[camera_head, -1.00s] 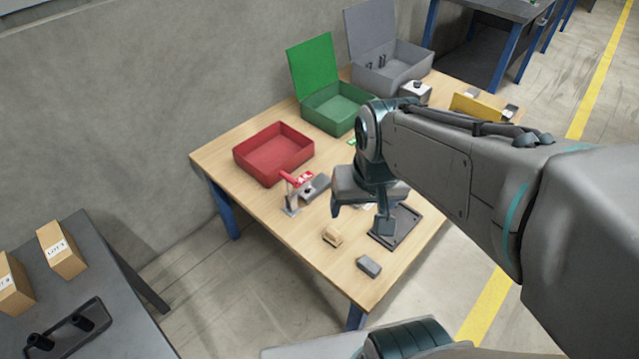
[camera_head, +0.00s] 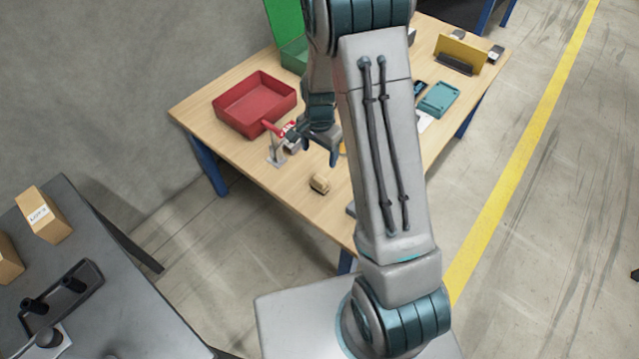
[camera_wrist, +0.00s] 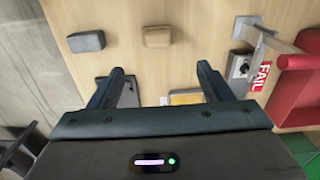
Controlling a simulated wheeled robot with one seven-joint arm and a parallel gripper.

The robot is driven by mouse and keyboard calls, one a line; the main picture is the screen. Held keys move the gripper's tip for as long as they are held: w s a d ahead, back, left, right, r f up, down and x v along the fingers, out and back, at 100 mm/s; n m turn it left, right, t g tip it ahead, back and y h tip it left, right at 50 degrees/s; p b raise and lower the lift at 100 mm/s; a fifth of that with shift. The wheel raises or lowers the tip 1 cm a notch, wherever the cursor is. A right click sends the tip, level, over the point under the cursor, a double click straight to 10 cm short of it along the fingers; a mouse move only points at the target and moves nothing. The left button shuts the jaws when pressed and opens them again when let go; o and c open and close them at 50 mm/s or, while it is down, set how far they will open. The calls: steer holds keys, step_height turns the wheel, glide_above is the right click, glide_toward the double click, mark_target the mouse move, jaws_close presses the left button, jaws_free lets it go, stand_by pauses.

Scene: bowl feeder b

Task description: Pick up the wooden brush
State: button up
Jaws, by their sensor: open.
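The wooden brush (camera_head: 319,184) is a small tan block lying near the front edge of the wooden table. In the wrist view the brush (camera_wrist: 157,36) lies at the top middle, beyond the fingertips and roughly in line with the gap between them. My gripper (camera_head: 318,150) is above the table, behind the brush in the head view and apart from it. In the wrist view its two fingers (camera_wrist: 160,76) are spread with nothing held between them.
A grey block (camera_wrist: 87,41) lies left of the brush in the wrist view. A stand with a red FAIL sign (camera_wrist: 262,76) and a red bin (camera_head: 240,117) are close to the gripper. A yellow item (camera_wrist: 187,98) shows between the fingers. Bare wood surrounds the brush.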

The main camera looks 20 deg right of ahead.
mark_target(320, 179)
step_height(320, 179, down, 10)
steer(key=shift+w+r, duration=0.1)
steer(key=shift+r, duration=0.1)
steer(key=shift+s+d+f, duration=0.1)
steer(key=shift+s+f, duration=0.05)
steer(key=shift+f, duration=1.15)
steer(key=shift+s+f, duration=0.1)
steer(key=shift+f, duration=1.15)
steer(key=c, duration=0.9)
